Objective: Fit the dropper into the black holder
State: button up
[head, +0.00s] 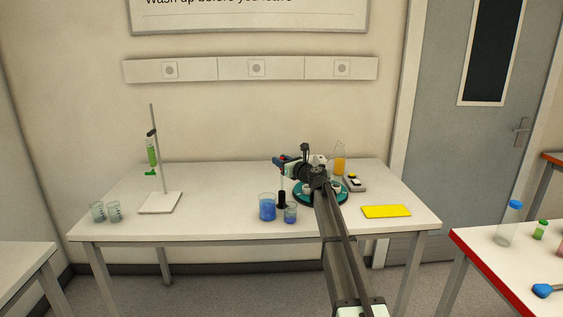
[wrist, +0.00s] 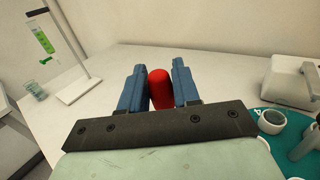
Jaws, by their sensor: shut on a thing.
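The dropper has a red bulb (wrist: 160,88), which shows between the two blue fingers of my gripper (wrist: 158,65) in the wrist view. My gripper is shut on the dropper. In the head view my gripper (head: 284,160) is over the table, with the dropper's thin stem (head: 281,178) hanging roughly upright below it. The small black holder (head: 281,199) stands on the table directly under the stem. I cannot tell whether the stem's tip is inside the holder or just above it. The holder is hidden in the wrist view.
Two beakers of blue liquid (head: 267,207) stand close beside the holder. A green round tray (head: 300,196) with cups is at its right, partly behind my arm. A yellow mat (head: 386,211) lies further right. A stand (head: 159,203) and empty beakers are at the left.

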aim_at(282, 177)
jog(key=shift+f, duration=3.55)
dwell(1.0)
jog(key=o, duration=0.8)
